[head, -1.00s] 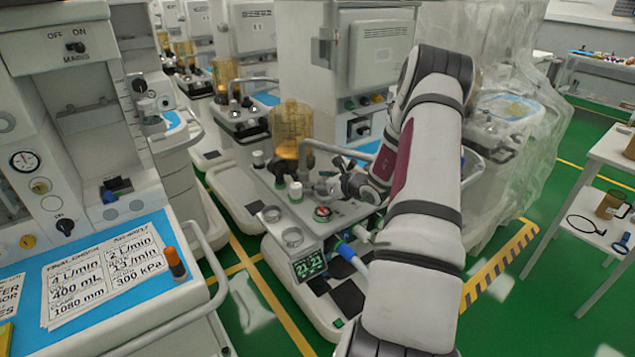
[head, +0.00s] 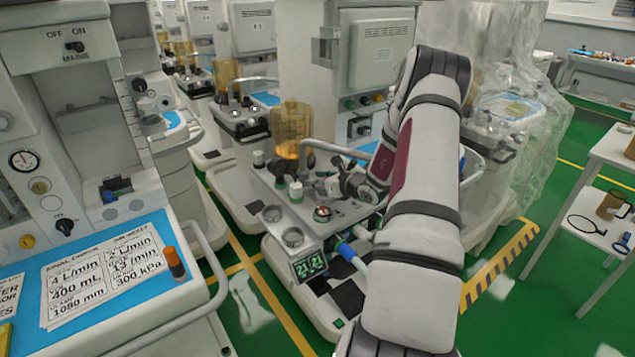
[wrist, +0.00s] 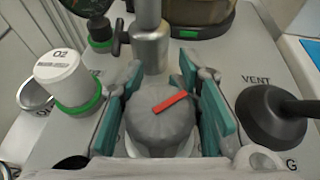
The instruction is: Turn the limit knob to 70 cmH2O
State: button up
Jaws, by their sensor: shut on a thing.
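The limit knob (wrist: 158,132) is a grey, rounded, ridged knob with a red pointer bar (wrist: 170,102) on top. In the wrist view the bar slants, its right end higher and farther from me. My gripper (wrist: 162,112) has its teal fingers on either side of the knob and is shut on it. I cannot read a scale or a 70 mark around the knob. In the head view my gripper (head: 328,187) is low over the machine's top panel (head: 345,213), and it hides the knob there.
A white O2 cap (wrist: 65,75) with a green ring is close left of my gripper. A black VENT knob (wrist: 270,115) is close right. A metal post (wrist: 150,40) stands just beyond the knob. An amber canister (head: 292,125) and a lit display (head: 309,265) are nearby.

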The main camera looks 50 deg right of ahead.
jog(key=shift+d+f+m+g+h+b, duration=0.15)
jog(key=shift+m+h+b, duration=0.4)
jog(key=shift+b, duration=0.35)
jog(key=shift+f+m+g+h+b, duration=0.15)
jog(key=shift+m+h+b, duration=0.3)
jog(key=shift+h+b, duration=0.35)
jog(key=shift+s+d+r+m+h+b, duration=0.2)
jog(key=shift+m+h+b, duration=0.25)
jog(key=shift+b, duration=0.45)
jog(key=o, duration=1.1)
jog(key=shift+r, duration=0.1)
jog(key=shift+c, duration=0.2)
jog(key=v, duration=1.2)
jog(key=shift+r, duration=0.2)
jog(key=shift+o, duration=0.4)
